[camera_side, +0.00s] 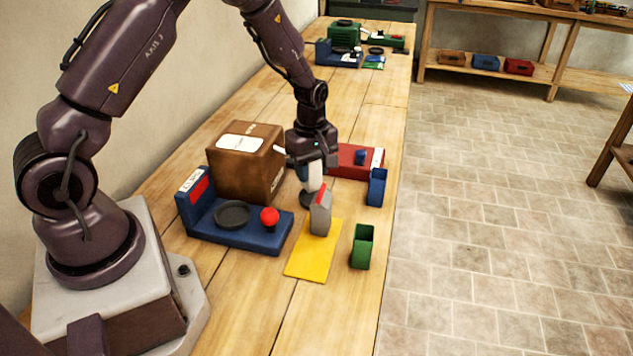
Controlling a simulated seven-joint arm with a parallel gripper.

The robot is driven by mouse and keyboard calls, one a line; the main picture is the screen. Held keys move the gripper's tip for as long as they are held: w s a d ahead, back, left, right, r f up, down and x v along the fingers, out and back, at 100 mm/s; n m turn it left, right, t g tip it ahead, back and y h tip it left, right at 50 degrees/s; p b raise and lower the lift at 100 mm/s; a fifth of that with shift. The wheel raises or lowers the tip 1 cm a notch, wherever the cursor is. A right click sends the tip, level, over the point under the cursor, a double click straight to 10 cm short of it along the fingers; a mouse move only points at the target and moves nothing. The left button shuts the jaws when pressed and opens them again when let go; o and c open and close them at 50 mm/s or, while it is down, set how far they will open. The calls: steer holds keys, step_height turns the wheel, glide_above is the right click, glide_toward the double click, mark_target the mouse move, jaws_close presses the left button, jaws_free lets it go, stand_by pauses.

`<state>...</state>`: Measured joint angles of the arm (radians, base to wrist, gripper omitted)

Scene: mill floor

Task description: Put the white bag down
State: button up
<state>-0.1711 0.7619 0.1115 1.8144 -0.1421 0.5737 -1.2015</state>
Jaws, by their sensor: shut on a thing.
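My gripper (313,170) points down over the middle of the bench and is shut on the white bag (315,180). The bag hangs upright between the fingers, partly hidden by them. A dark round pad (306,199) shows just below it; I cannot tell whether the bag touches it. A grey bag-like pack with a red top (321,214) stands in front, on the far end of a yellow mat (314,252).
A blue scale (240,233) with a black pan and red knob, and a brown box (240,170), stand to the left. A red unit (347,168), blue bin (377,187) and green bin (362,246) stand right. The bench's right edge is close to the bins.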

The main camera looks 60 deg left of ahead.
mark_target(317, 183)
steer(key=shift+w+a+f, duration=0.15)
steer(key=shift+w+f, duration=0.35)
steer(key=shift+f, duration=0.1)
steer(key=shift+w+f, duration=0.15)
steer(key=shift+f, duration=1.55)
steer(key=shift+f, duration=0.15)
steer(key=o, duration=1)
